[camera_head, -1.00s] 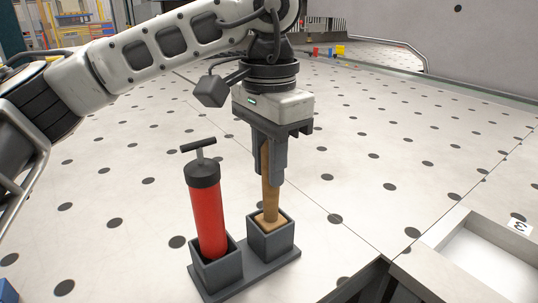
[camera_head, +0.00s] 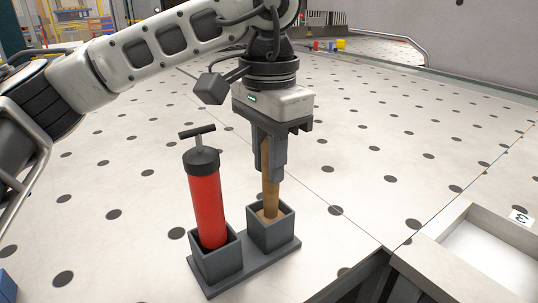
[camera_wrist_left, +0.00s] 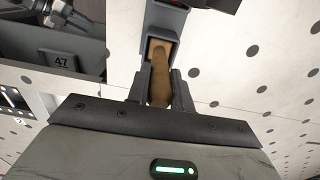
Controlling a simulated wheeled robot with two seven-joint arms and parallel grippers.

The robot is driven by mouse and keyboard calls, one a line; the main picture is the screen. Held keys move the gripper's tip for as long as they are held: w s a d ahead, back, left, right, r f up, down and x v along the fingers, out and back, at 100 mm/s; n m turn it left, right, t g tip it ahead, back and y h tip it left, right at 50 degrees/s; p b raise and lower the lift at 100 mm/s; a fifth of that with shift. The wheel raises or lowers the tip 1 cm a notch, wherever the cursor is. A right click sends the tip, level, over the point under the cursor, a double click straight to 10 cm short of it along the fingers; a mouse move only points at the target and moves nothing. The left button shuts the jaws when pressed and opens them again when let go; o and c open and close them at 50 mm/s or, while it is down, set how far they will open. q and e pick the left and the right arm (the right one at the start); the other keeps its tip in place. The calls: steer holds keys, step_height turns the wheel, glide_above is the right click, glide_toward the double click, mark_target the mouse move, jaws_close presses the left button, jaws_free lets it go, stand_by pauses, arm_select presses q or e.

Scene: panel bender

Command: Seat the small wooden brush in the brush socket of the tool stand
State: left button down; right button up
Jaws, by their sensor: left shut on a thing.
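The small wooden brush (camera_head: 271,192) stands upright with its lower end inside the right-hand square socket of the dark grey tool stand (camera_head: 256,262). Its light brown base sits below the socket rim, lower part hidden by the walls. My left gripper (camera_head: 271,172) is above the socket and shut on the brush's handle. The left wrist view shows the brush (camera_wrist_left: 159,75) between the two fingers (camera_wrist_left: 160,95), with its far end in the socket. A red pump (camera_head: 207,208) with a black T-handle stands in the stand's other socket. My right gripper is not in view.
The stand is on a pale table (camera_head: 130,235) with dark round holes, near its front edge. A grey tray (camera_head: 475,265) marked 3 is at the lower right. Small coloured objects (camera_head: 330,46) are far back. The table behind the stand is clear.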

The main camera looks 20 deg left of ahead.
arm_select(q)
steer(key=shift+f, duration=0.2)
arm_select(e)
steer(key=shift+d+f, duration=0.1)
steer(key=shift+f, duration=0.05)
arm_select(q)
steer(key=c, duration=1.1)
jaws_free()
steer(key=shift+c, duration=0.2)
step_height(320, 180, up, 16)
steer(key=p, duration=0.3)
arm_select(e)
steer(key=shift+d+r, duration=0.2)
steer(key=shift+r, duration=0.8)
